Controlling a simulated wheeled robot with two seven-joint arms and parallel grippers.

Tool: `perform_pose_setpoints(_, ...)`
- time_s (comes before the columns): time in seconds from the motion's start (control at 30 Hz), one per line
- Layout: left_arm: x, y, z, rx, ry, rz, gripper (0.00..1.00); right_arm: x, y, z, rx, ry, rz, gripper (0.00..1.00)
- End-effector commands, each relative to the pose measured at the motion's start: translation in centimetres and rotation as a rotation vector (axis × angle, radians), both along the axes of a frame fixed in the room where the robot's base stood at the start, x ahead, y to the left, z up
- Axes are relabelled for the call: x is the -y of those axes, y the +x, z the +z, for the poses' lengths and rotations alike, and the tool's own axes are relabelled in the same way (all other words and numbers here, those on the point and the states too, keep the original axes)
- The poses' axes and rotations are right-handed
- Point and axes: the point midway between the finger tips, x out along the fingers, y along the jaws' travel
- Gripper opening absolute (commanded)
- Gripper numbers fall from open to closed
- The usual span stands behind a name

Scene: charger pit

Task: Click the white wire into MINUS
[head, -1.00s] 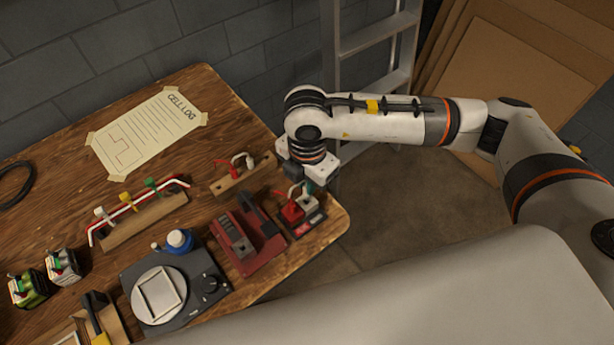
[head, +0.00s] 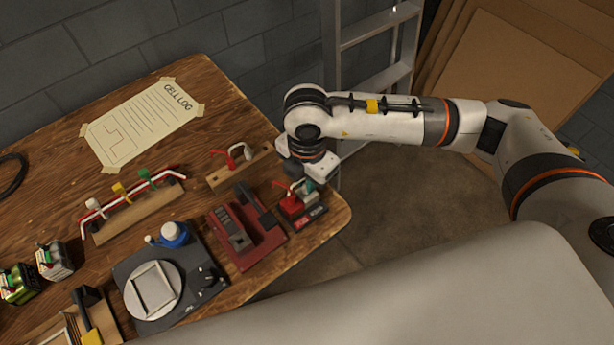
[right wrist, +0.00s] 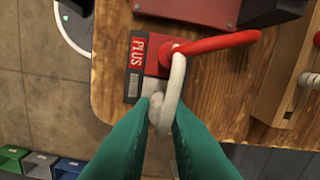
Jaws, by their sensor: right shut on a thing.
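The terminal block (head: 317,218) stands at the bench's right corner. In the right wrist view its red PLUS half (right wrist: 140,48) is readable; the pale half beside it is mostly covered by my fingertips, and its label is not readable. The red wire (right wrist: 215,47) runs from the PLUS half to the right. My right gripper (right wrist: 158,118), with teal fingers, is shut on the white wire (right wrist: 176,85), whose held end is at the pale half. I cannot tell whether that end is seated. The right gripper also shows over the block in the head view (head: 309,183). My left gripper is out of view.
A dark red device (head: 245,240) stands just left of the block. A wooden holder (head: 235,172) with red and white leads is behind it. A scale-like device (head: 150,290) is further left. The bench edge (head: 349,215) is close on the right.

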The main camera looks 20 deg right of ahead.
Motion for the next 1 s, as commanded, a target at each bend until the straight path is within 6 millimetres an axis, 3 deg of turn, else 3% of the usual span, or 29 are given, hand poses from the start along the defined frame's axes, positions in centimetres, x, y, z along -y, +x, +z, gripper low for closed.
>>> perform_pose_setpoints(0.2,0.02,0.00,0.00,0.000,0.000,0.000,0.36,-0.01,0.00,0.00,0.000,0.000,0.000,0.00)
perform_pose_setpoints(0.23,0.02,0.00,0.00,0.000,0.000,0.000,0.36,-0.01,0.00,0.00,0.000,0.000,0.000,0.12)
perform_pose_setpoints(0.3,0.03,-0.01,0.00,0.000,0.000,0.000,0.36,-0.01,0.00,0.00,0.000,0.000,0.000,0.01)
perform_pose_setpoints(0.33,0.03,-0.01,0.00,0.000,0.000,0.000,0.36,-0.01,0.00,0.00,0.000,0.000,0.000,0.00)
perform_pose_setpoints(1.0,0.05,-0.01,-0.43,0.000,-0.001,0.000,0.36,-0.01,0.00,-0.34,0.000,0.000,0.000,0.00)
